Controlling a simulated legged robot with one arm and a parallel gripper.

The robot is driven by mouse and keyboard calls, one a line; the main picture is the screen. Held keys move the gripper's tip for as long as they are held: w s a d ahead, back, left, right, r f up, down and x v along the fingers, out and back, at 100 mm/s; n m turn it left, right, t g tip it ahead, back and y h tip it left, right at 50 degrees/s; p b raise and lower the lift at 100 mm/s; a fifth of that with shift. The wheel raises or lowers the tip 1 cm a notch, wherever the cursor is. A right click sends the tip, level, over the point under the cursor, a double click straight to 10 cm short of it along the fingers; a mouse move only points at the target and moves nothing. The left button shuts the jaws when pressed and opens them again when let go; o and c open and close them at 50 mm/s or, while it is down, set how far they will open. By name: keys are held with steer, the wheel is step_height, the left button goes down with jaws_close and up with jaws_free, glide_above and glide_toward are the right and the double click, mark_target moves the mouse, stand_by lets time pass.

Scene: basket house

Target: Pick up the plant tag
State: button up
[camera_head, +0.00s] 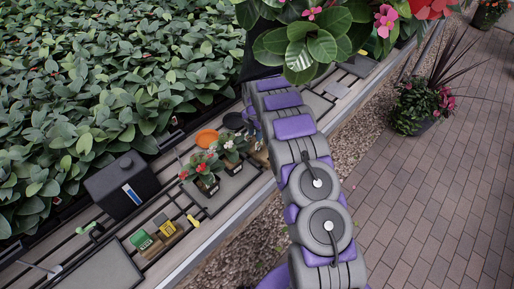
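I cannot single out the plant tag for certain. A small yellow piece (193,221) lies on the slatted bench (225,210), left of my arm, and may be a tag. Two small flowering pots, a left one (207,186) and a right one (232,160), stand on the bench, and small pale marks on their fronts are too small to read. My arm reaches up from the bottom of the picture over the bench's right edge. The fingers of my gripper do not show clearly; the arm's far end is hidden behind its own links and the hanging plant.
A black box (122,184), a green device (141,240), a yellow device (167,228), an orange dish (206,138) and a grey tray (104,268) lie on the bench. Dense foliage (90,90) fills the left. The brick path (430,200) is mostly clear.

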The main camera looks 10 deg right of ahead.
mark_target(260, 142)
steer(key=f, duration=0.1)
steer(key=d+f, duration=0.1)
steer(key=f, duration=0.1)
steer(key=d+f+b, duration=0.1)
steer(key=f, duration=0.1)
steer(key=shift+s+f, duration=0.2)
steer(key=shift+s, duration=0.1)
steer(key=shift+a+f, duration=0.1)
steer(key=shift+f, duration=0.1)
steer(key=shift+a+r, duration=0.1)
steer(key=shift+a, duration=0.2)
steer(key=shift+c, duration=0.6)
steer(key=shift+d, duration=0.3)
jaws_close()
